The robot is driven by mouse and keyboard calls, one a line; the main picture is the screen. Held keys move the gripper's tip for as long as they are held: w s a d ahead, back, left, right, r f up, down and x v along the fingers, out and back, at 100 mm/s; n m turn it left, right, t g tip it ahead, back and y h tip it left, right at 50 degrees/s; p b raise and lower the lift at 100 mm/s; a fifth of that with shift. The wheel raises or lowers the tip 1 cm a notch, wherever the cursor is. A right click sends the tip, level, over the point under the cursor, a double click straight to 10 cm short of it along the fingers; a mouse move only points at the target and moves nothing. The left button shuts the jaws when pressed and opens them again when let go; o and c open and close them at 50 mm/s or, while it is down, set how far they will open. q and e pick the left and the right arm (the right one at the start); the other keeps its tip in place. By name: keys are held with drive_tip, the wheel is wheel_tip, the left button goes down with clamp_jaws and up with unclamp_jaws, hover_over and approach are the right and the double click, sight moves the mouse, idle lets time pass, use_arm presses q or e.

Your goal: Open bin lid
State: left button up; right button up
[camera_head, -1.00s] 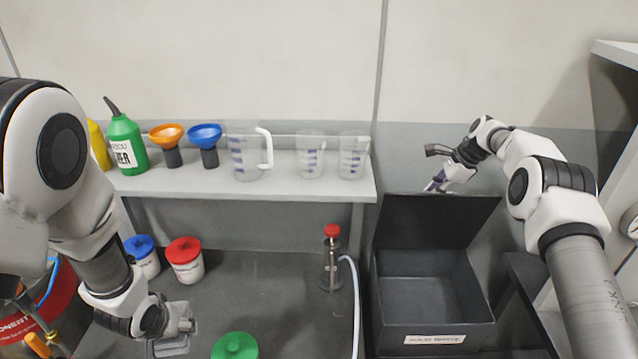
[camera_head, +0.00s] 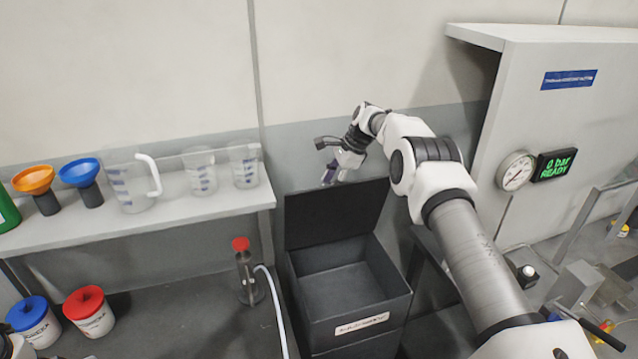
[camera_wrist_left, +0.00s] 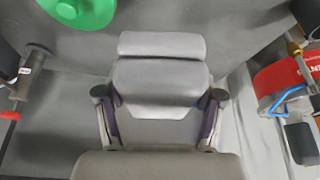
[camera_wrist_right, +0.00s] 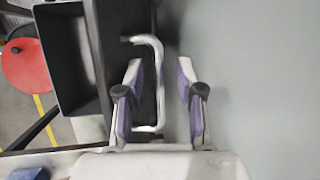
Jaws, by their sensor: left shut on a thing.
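The dark grey bin (camera_head: 347,276) has its lid (camera_head: 337,215) standing up at the back, so its empty inside shows. A white label is on its front. My right gripper (camera_head: 329,174) is just above and behind the lid's top edge. In the right wrist view the right gripper (camera_wrist_right: 162,78) has its fingers apart. The pale bar handle (camera_wrist_right: 160,85) shows between them; I cannot tell whether they touch it. My left gripper (camera_wrist_left: 161,110) is shut on a grey block-like thing (camera_wrist_left: 160,78), seen in the left wrist view.
A shelf (camera_head: 150,216) with funnels and clear jugs is left of the bin. A grey cabinet (camera_head: 560,120) with a gauge is at the right. The wall is close behind the bin.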

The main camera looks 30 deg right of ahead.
drive_tip(key=v, duration=1.1)
drive_tip(key=shift+w+d, duration=0.1)
drive_tip(key=shift+w, duration=0.05)
